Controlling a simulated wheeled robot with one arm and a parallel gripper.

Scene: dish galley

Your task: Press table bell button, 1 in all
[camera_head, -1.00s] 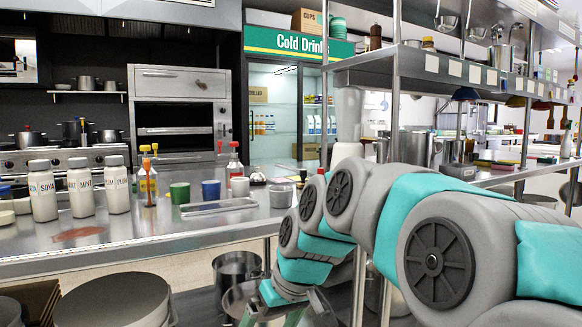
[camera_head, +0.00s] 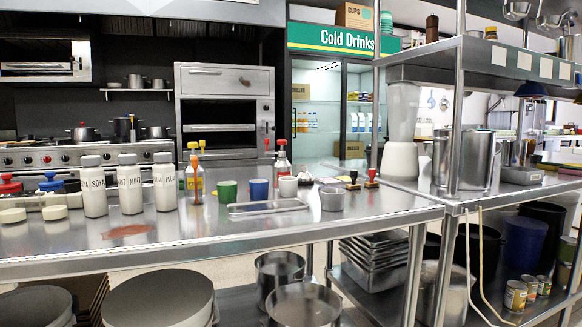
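I cannot clearly make out the table bell. A small, low item with dark and pale parts (camera_head: 329,181) sits at the back of the steel counter (camera_head: 240,229), right of the white cup, and may be the bell. It is too small to tell a button on it. Two small red-topped items with dark bases (camera_head: 353,181) (camera_head: 372,178) stand just right of it, near the counter's back right corner. My gripper is not in view, and nothing of my arm shows now.
White labelled bottles (camera_head: 130,185) stand on the counter's left half. A steel shelf post (camera_head: 455,120) rises at right.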

